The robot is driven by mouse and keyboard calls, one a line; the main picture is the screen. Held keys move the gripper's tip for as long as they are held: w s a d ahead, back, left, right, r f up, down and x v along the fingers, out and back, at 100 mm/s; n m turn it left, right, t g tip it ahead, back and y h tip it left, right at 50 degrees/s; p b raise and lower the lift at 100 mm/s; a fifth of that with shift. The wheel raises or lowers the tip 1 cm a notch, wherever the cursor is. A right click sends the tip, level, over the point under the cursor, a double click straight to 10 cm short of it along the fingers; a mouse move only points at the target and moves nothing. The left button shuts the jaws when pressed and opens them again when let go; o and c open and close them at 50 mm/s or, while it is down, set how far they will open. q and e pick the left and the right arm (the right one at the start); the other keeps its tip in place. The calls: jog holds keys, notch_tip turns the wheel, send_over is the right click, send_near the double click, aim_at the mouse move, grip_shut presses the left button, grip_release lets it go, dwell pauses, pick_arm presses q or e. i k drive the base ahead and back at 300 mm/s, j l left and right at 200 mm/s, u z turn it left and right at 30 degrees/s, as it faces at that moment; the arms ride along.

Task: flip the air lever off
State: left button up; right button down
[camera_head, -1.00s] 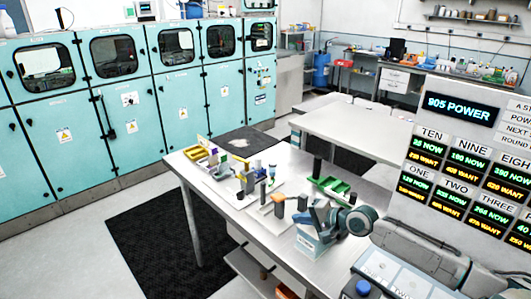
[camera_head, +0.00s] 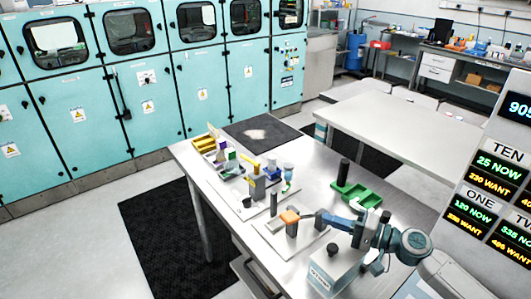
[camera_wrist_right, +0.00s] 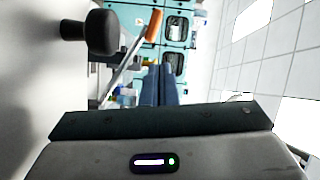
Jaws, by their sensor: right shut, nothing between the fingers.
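A lever with an orange grip (camera_head: 290,217) shows near the middle of the table in the camera_head view. It appears just beyond my right fingertips. In the camera_wrist_right view, the orange grip (camera_wrist_right: 153,25) sits at the end of a slanted metal rod, above and left of my fingers. I take it to be the air lever; its pivot is hard to make out. My right gripper (camera_head: 326,217) reaches in from the right over the table. Its blue fingers (camera_wrist_right: 158,85) are together and empty, apart from the grip; contact with the rod cannot be told. My left gripper is not visible.
A pale box with a black knob (camera_head: 332,250) stands close below my right gripper. The knob (camera_wrist_right: 101,32) is near at left in the wrist view. A green tray (camera_head: 358,194) and dark post (camera_head: 343,173) stand behind. Small modules fill the table's left half.

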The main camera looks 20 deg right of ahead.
aim_at(257, 165)
jog(key=i, duration=0.9)
jog(key=i+j, duration=0.15)
jog(key=j, duration=0.15)
jog(key=i+j, duration=0.2)
jog(key=j, duration=0.15)
